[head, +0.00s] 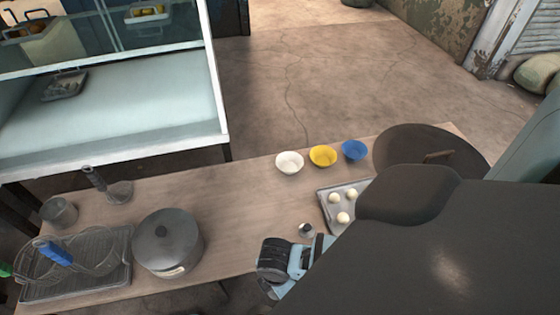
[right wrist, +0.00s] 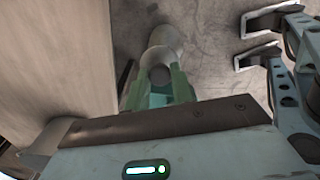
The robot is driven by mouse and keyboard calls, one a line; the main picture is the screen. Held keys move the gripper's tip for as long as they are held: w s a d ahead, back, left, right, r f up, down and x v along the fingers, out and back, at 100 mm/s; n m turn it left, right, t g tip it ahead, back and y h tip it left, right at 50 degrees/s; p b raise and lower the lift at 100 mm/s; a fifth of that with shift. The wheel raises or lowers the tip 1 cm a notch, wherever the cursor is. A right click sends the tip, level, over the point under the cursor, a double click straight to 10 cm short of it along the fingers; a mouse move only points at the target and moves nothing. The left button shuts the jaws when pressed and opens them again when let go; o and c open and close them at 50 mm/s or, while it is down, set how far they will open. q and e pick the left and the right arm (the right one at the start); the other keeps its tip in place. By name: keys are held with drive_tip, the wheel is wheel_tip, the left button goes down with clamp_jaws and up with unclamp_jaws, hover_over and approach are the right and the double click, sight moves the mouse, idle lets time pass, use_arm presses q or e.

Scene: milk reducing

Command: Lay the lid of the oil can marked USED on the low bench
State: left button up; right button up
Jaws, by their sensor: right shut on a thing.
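A grey lidded can (head: 167,242) with a knob on its lid stands on the wooden bench (head: 240,210) in the head view. A small tan label shows low on its side, too small to read. The lid sits on it. My right gripper (right wrist: 158,92) is shut on a grey, rounded, cylinder-like thing (right wrist: 165,42) beside the bench edge; I cannot tell what it is. My left gripper (right wrist: 262,38) shows at the right of the right wrist view, open and empty, over the floor. In the head view, my dark arm hides the bench's right front part.
White (head: 289,162), yellow (head: 323,156) and blue (head: 354,150) bowls line the back edge, near a tray (head: 325,205) of pale balls and a dark round board (head: 405,148). The bench's middle is clear.

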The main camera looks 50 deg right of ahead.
drive_tip(key=shift+w+d+r, duration=0.15)
drive_tip(key=shift+d+r, duration=0.45)
drive_tip(key=shift+d, duration=0.05)
use_arm(q)
drive_tip(key=shift+w+d+r, duration=0.15)
drive_tip(key=shift+d+r, duration=0.05)
drive_tip(key=shift+d, duration=0.2)
use_arm(e)
drive_tip(key=shift+w+d, duration=0.1)
